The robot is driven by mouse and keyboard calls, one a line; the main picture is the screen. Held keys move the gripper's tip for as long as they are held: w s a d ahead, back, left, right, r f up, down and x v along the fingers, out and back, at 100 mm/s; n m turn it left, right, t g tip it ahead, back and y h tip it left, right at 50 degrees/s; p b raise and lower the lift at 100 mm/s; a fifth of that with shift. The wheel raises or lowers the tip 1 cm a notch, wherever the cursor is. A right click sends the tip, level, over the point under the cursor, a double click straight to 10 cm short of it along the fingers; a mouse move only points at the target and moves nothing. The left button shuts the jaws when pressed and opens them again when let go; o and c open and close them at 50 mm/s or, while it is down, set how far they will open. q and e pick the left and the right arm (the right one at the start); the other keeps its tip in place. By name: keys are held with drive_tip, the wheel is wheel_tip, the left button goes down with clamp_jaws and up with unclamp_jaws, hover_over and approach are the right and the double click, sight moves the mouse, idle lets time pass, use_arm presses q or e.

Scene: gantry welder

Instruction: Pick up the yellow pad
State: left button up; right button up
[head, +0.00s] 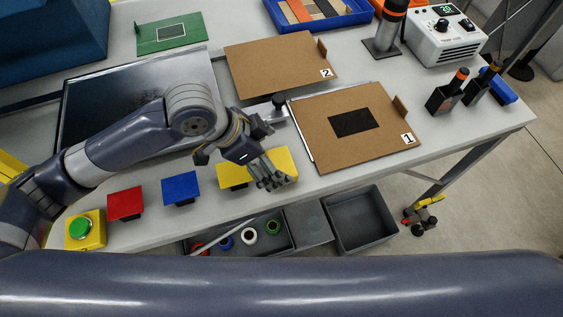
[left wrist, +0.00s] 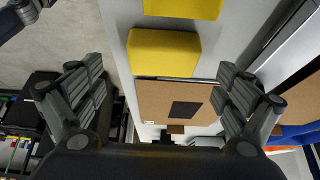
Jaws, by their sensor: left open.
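Two yellow pads show in the head view, one left of my left gripper (head: 272,174) and one (head: 284,160) behind its fingers, partly hidden by them. Both lie at the table's front edge. In the left wrist view one yellow pad (left wrist: 165,52) lies between and beyond the open fingers of my left gripper (left wrist: 160,80). The other yellow pad (left wrist: 183,7) is cut off at the top. The left fingers are apart and hold nothing; I cannot tell whether they touch a pad. My right gripper is not in view.
A blue pad (head: 181,188), a red pad (head: 125,203) and a green button box (head: 84,231) stand left along the edge. Brown board 1 (head: 330,155) lies behind the gripper, board 2 (head: 270,75) farther back. Grey bins (head: 360,215) sit below the table edge.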

sight(281, 162)
use_arm(q)
drive_tip(key=p+x, duration=0.1)
drive_tip(key=x, duration=0.3)
drive_tip(key=shift+w+f, duration=0.2)
drive_tip(key=shift+f, duration=0.2)
drive_tip(key=c, duration=1)
